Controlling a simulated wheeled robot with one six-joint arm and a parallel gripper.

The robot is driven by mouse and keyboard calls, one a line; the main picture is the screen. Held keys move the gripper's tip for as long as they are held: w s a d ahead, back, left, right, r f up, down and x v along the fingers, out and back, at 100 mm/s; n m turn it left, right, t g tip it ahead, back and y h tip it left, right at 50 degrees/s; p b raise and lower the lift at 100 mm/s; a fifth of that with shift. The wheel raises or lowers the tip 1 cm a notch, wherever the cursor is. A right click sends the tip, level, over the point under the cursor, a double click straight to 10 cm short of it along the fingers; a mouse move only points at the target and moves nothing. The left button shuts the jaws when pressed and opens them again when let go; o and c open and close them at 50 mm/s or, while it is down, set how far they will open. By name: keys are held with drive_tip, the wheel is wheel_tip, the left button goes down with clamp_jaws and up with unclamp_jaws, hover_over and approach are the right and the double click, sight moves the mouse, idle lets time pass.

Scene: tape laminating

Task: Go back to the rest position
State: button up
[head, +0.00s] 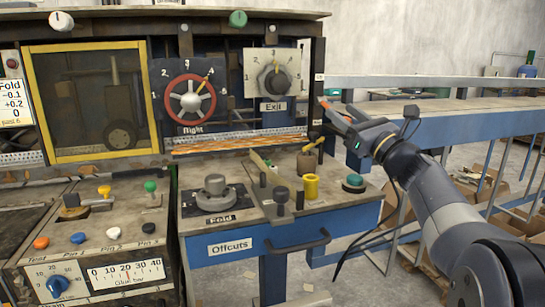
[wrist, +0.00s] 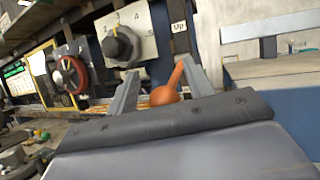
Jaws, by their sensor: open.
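My gripper (head: 333,107) is raised at the right end of the machine, in front of the blue post and right of the Exit dial (head: 273,77). Its two fingers stand apart in the wrist view (wrist: 157,76), with nothing clamped. An orange-brown lever with a rounded end (wrist: 164,95) shows between the fingers in that view; I cannot tell its distance, but neither finger visibly grips it. The Exit dial also shows in the wrist view (wrist: 122,45), beyond the fingers.
The red Right handwheel (head: 190,100) is left of the dial. Below are the Fold knob (head: 215,186), a yellow cylinder (head: 311,186), a green-topped button (head: 354,183) and the blue Offcuts drawer (head: 247,246). A blue rail (head: 460,122) runs right behind my arm. Cardboard boxes lie on the floor there.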

wheel_tip(320, 180, up, 4)
drive_tip(key=p, duration=0.2)
drive_tip(key=shift+f+p, duration=0.2)
drive_tip(key=shift+p, duration=0.1)
drive_tip(key=shift+w+a+r+p, duration=0.1)
drive_tip(key=shift+w+r+p, duration=0.1)
drive_tip(key=shift+r+p, duration=0.8)
drive_tip(key=r+g+h+p, duration=0.1)
drive_tip(key=p, duration=0.3)
drive_tip(key=w+m+g+p, duration=0.1)
drive_tip(key=p, duration=0.3)
drive_tip(key=shift+a+r+h, duration=0.1)
drive_tip(key=shift+r+h, duration=0.25)
drive_tip(key=shift+h, duration=0.05)
drive_tip(key=r+p, duration=0.1)
drive_tip(key=p, duration=0.3)
drive_tip(key=w+g+h+p, duration=0.1)
drive_tip(key=p, duration=0.3)
drive_tip(key=shift+a+r+m+g, duration=0.2)
drive_tip(key=shift+r+m+g, duration=0.1)
drive_tip(key=shift+r, duration=0.1)
drive_tip(key=shift+f+b+v, duration=0.25)
drive_tip(key=shift+b+v, duration=0.2)
drive_tip(key=shift+v, duration=0.6)
drive_tip(key=shift+s+d, duration=0.15)
drive_tip(key=shift+s, duration=0.15)
